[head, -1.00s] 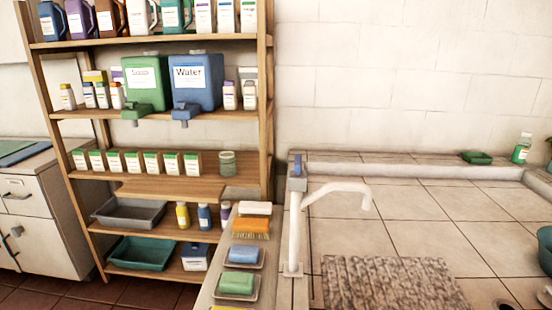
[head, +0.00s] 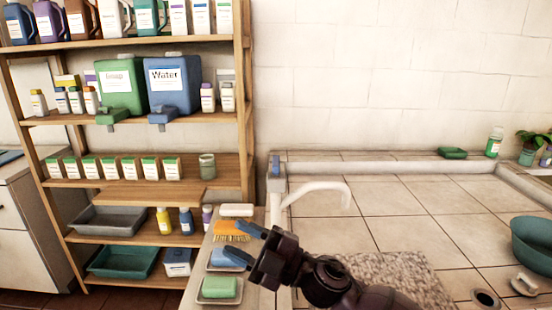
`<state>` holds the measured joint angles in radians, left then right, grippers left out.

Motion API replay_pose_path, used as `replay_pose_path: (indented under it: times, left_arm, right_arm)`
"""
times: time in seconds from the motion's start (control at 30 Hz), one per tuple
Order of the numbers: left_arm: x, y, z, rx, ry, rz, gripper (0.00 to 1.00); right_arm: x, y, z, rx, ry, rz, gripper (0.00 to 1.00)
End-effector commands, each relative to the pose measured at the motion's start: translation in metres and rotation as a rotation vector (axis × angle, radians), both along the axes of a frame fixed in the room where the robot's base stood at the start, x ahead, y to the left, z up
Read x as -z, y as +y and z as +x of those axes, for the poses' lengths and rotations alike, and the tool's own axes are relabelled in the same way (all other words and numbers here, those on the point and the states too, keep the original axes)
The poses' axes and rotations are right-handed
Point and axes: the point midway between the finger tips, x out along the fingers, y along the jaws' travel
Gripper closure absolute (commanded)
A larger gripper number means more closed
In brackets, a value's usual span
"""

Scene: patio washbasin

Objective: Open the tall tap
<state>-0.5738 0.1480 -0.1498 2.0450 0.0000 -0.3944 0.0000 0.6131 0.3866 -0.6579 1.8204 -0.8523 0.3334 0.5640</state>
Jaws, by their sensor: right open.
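The tall tap (head: 275,212) is a white upright pipe at the basin's left edge, with a spout curving right. A blue-grey handle piece (head: 276,172) sits at its top. My right gripper (head: 243,255) is dark with bluish fingers. It is open and empty, below the handle and in front of the tap's lower part, over the soap ledge. It hides the tap's base. Whether it touches anything there cannot be told. My left gripper is not in view.
Soaps and a brush (head: 232,230) line the narrow ledge at left. A wooden shelf (head: 243,120) with bottles and containers stands behind it. The tiled basin (head: 390,200) lies to the right, with a stone slab (head: 395,268) and a green bowl (head: 535,240). Space above the tap is clear.

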Motion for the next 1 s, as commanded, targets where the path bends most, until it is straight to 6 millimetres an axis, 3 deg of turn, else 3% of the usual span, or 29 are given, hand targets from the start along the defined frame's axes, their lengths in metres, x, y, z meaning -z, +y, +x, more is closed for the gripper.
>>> replay_pose_path:
  times: [0.2, 0.47, 0.77, 1.0]
  left_arm:
    - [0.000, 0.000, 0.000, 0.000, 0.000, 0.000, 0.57]
    - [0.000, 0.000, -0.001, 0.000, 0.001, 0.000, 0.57]
    - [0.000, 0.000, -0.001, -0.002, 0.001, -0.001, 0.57]
    - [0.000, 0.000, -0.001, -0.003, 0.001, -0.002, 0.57]
  right_arm:
    - [-0.018, 0.041, -0.009, -0.243, -0.217, -0.243, 0.56]
    - [-0.022, 0.058, -0.003, -0.449, -0.414, -0.619, 0.56]
    - [-0.040, 0.038, 0.041, -0.526, -0.551, -1.149, 0.56]
    - [-0.092, -0.004, 0.091, -0.421, -0.572, -1.600, 0.56]
